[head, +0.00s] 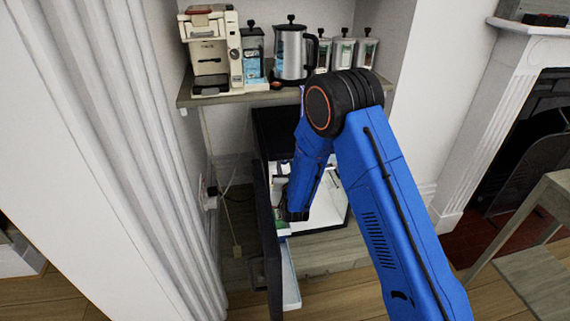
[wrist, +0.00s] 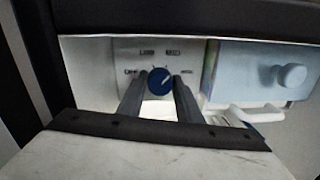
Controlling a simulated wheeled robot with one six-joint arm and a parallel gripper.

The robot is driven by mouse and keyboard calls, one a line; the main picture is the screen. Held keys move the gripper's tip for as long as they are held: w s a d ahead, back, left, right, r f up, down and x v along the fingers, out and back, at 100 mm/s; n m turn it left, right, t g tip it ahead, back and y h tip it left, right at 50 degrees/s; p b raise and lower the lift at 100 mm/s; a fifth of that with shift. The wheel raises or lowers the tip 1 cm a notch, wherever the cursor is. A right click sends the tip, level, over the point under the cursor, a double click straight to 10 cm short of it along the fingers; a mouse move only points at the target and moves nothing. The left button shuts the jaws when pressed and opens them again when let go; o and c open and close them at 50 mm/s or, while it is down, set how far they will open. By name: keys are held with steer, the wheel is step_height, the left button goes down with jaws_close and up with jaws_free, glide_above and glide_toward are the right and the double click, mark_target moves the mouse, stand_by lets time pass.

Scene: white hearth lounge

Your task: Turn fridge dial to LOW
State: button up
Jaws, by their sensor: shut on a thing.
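The fridge dial (wrist: 160,81) is a round blue knob with a pale pointer mark, on a white panel inside the fridge. In the wrist view the pointer tilts toward the upper right. Labels surround the dial, too blurred to read surely. My gripper (wrist: 160,86) has its two dark fingers on either side of the dial, shut on it. In the head view my blue arm reaches into the small dark fridge (head: 273,122), whose door (head: 268,235) stands open at the left. The dial and fingertips are hidden by my arm there.
In the wrist view a pale blue compartment front with a round knob (wrist: 290,75) is right of the dial, above a white rack (wrist: 250,113). A shelf (head: 225,99) above the fridge holds a coffee machine (head: 212,55) and a kettle (head: 291,52). A wooden table (head: 540,275) stands right.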

steer(key=shift+n, duration=0.5)
steer(key=o, duration=1)
steer(key=shift+o, duration=0.2)
steer(key=v, duration=1.7)
steer(key=shift+s, duration=0.25)
steer(key=shift+f, duration=0.1)
